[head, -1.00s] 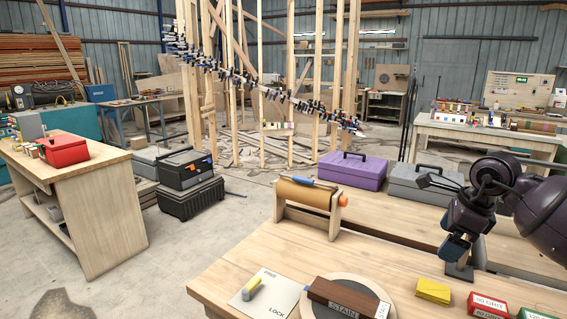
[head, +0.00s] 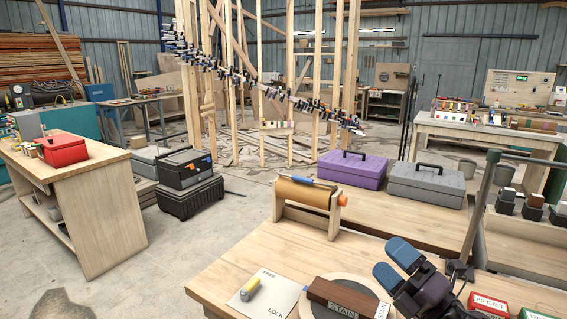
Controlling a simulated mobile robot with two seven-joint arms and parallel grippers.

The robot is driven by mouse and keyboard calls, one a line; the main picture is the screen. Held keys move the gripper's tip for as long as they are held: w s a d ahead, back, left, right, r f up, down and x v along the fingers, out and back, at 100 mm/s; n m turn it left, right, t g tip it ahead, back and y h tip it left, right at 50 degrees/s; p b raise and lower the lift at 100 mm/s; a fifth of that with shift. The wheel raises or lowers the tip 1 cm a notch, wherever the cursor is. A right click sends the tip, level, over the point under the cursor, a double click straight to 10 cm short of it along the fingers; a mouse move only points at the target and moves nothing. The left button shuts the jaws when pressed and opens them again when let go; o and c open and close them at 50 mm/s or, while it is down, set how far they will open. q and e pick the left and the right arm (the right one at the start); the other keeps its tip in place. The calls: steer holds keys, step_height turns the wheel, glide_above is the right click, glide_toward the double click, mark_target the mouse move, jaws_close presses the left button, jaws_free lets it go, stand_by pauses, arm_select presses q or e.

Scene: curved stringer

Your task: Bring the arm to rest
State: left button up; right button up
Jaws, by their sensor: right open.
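My right gripper (head: 393,262) is low over the front workbench (head: 235,270), at the right of the round disc (head: 318,312). Its two blue fingertips stand apart with nothing between them, pointing up and left in the picture. The dark wrist behind it runs down to the bottom edge. The fingers are near the brown block marked STAIN (head: 345,298); I cannot tell how high above the bench they are. My left gripper is not in view.
A FREE/LOCK plate (head: 272,293) with a yellow-grey piece lies at the left. A brown roll on a wooden stand (head: 305,195), purple toolbox (head: 350,170) and grey toolbox (head: 427,187) stand behind. A red grit box (head: 488,303) and an upright post (head: 480,205) are at the right.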

steer(key=s+d+f+m+g+h, duration=0.2)
steer(key=s+d+f+m+h, duration=0.45)
steer(key=m, duration=0.55)
steer(key=s+d+f+m+g+h, duration=0.2)
steer(key=s+d+f+m+h, duration=0.25)
steer(key=f+m+h, duration=0.5)
steer(key=s+a+f+m+g+y, duration=0.1)
steer(key=s+f+m+g, duration=0.35)
steer(key=s, duration=0.45)
steer(key=s+a+f+m+g+y, duration=0.1)
steer(key=s+a+f+m+g, duration=0.15)
steer(key=s+g, duration=0.45)
arm_select(q)
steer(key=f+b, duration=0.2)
steer(key=b, duration=0.1)
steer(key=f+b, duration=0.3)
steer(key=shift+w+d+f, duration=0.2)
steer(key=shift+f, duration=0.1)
arm_select(e)
steer(key=w+f+t, duration=0.3)
steer(key=f+t, duration=0.1)
steer(key=f, duration=0.4)
steer(key=w+f+t, duration=0.3)
steer(key=f+t, duration=0.2)
steer(key=f, duration=0.4)
steer(key=shift+d+y, duration=0.2)
steer(key=shift+y, duration=0.1)
steer(key=shift+n, duration=0.25)
